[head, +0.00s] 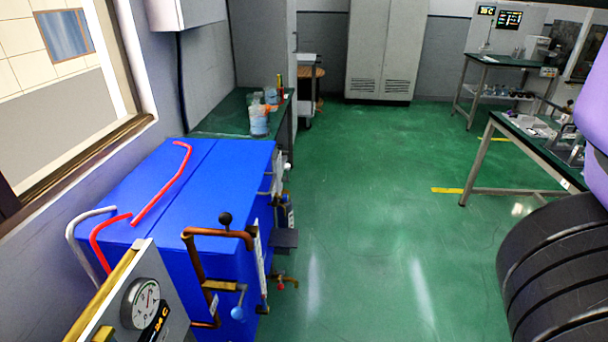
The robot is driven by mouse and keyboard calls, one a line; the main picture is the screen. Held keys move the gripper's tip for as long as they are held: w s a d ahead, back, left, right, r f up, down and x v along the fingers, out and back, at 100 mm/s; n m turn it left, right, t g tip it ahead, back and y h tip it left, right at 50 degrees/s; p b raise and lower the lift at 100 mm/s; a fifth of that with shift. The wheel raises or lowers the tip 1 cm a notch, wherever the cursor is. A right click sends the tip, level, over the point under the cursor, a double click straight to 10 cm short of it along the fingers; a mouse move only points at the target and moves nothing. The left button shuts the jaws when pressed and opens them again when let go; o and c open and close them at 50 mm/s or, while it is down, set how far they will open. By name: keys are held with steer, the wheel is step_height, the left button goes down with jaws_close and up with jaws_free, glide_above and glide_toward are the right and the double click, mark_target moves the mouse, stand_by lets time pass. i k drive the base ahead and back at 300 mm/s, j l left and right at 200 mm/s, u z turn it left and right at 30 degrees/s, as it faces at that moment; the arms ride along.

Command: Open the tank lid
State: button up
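The tank (222,255) is a large blue box at the left, beside the wall. Its top shows a seam running lengthwise, and the lid (222,190) lies flat and looks shut. A red bent handle (163,185) lies along the top. A second red bent pipe (100,238) and a grey pipe (78,235) rise at the near left end. My gripper is not in view. Part of my arm, black ribbed and purple, shows at the right edge, well apart from the tank.
Copper pipes with a black knob (225,219) and a round gauge (146,303) stand at the tank's near side. Valves and a small dark plate (284,239) stick out on its right. Bottles (260,120) stand on a bench behind. The green floor (370,230) is clear.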

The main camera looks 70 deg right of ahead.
mark_target(230, 177)
steer(key=z, duration=1.1)
steer(key=i+j+z, duration=0.2)
steer(key=i+j, duration=0.1)
steer(key=i, duration=0.05)
